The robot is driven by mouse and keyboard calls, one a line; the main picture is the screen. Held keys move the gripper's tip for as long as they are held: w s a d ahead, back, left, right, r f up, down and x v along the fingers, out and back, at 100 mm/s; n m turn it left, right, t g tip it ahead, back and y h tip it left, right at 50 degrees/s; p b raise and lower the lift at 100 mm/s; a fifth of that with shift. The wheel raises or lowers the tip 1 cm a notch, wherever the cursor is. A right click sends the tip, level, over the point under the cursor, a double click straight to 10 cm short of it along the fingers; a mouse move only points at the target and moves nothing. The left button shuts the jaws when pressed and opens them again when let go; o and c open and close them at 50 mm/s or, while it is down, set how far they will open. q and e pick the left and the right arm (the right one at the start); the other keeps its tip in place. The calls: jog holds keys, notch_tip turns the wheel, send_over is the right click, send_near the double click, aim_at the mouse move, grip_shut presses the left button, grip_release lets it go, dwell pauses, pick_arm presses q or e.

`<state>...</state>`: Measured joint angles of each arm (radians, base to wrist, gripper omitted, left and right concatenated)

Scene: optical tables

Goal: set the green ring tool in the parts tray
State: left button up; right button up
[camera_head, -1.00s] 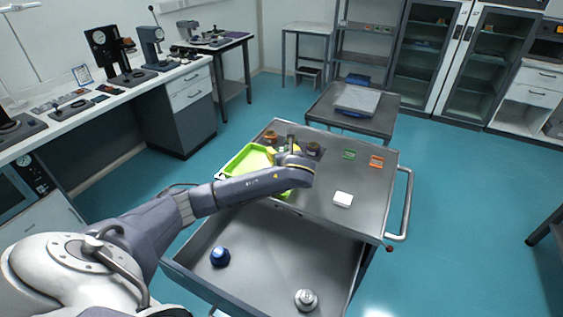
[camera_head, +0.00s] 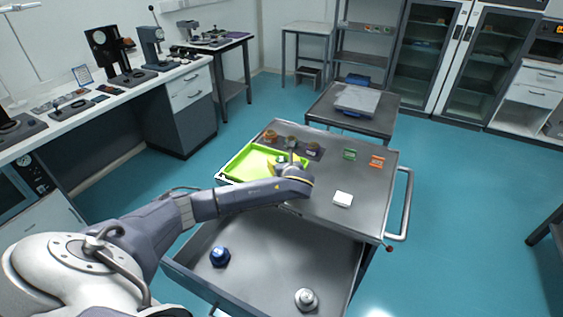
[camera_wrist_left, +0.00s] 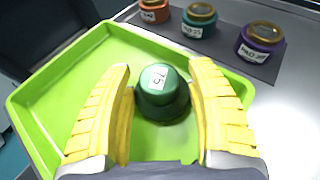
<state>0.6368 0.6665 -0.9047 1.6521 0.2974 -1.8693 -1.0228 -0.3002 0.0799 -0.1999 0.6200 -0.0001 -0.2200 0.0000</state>
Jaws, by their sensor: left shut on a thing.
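The green ring tool (camera_wrist_left: 163,92), dark green with a white label reading 75, is between the yellow fingers of my left gripper (camera_wrist_left: 162,105) in the left wrist view. The gripper is shut on it. The tool is over the floor of the bright green parts tray (camera_wrist_left: 40,100); I cannot tell whether it touches the floor. In the head view the tray (camera_head: 233,168) lies on the left part of the cart top, and my left wrist reaches over its right side, hiding much of the gripper. My right gripper is not in view.
Orange (camera_wrist_left: 154,12), teal (camera_wrist_left: 199,20) and purple (camera_wrist_left: 260,42) jars stand on a dark mat behind the tray. A white block (camera_head: 343,199) and small green and orange racks (camera_head: 377,161) are on the cart top. The open drawer below holds a blue knob (camera_head: 220,257) and a silver one (camera_head: 306,299).

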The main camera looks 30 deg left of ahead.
pick_arm(q)
jog(key=shift+s+f, duration=0.1)
jog(key=shift+f, duration=0.2)
jog(key=shift+s+f, duration=0.1)
jog(key=shift+f, duration=0.25)
jog(key=o, duration=1.2)
jog(key=shift+d+f, duration=0.1)
jog(key=shift+f, duration=0.05)
jog(key=shift+r, duration=0.2)
jog(key=v, duration=0.6)
jog(key=r+v, duration=0.1)
jog(key=v, duration=0.5)
jog(key=shift+r, duration=0.25)
